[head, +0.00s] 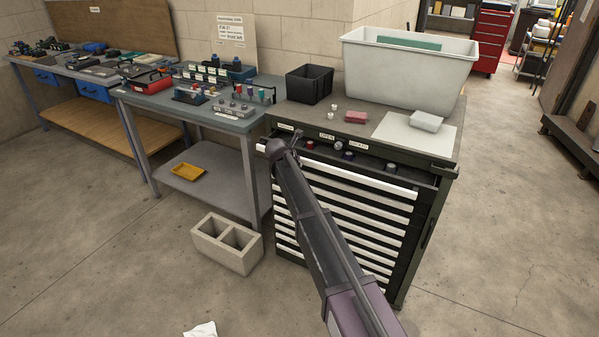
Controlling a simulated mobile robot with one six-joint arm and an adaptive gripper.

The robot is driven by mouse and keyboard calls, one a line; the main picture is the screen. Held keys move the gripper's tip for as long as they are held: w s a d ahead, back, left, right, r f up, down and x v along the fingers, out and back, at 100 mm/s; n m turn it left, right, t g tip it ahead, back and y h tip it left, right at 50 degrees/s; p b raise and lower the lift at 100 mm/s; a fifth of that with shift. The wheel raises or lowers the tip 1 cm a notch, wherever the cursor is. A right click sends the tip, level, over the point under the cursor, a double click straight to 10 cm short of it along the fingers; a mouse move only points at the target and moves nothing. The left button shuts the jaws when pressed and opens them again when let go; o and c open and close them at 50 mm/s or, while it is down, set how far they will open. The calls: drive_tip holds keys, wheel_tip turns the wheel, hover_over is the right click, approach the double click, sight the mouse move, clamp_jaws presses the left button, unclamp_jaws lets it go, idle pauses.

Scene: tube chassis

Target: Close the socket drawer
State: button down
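The dark tool cabinet (430,215) stands right of centre with a stack of white-handled drawers. Its top drawer (375,181) is pulled partly out, its white handle strip in front. Small sockets, among them a red one (310,145) and dark and silver ones (348,155), lie inside it. My arm reaches in from the lower right. My gripper (274,148) is at the left end of the drawer front and covers part of it. Whether it touches the drawer, and whether its fingers are open or shut, I cannot tell.
A black bin (309,84), a large white tub (408,72) and small items stand on the cabinet top. A workbench (235,122) with tools adjoins on the left. A concrete block (226,243) sits on the floor left of the cabinet. The floor at right is clear.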

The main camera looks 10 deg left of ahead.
sight(305, 151)
drive_tip(key=w, duration=0.3)
drive_tip(key=w+d, duration=0.1)
drive_tip(key=w, duration=0.2)
drive_tip(key=w+d, duration=0.1)
drive_tip(key=w, duration=0.2)
drive_tip(key=shift+w, duration=0.1)
drive_tip(key=shift+s, duration=0.6)
drive_tip(key=s, duration=0.1)
drive_tip(key=s+r+p, duration=0.1)
drive_tip(key=s+a, duration=0.1)
drive_tip(key=s, duration=0.1)
drive_tip(key=shift+a+r, duration=0.1)
drive_tip(key=shift+r, duration=0.15)
drive_tip(key=p+v, duration=0.6)
drive_tip(key=v, duration=0.2)
drive_tip(key=shift+s, duration=0.2)
drive_tip(key=shift+f, duration=0.1)
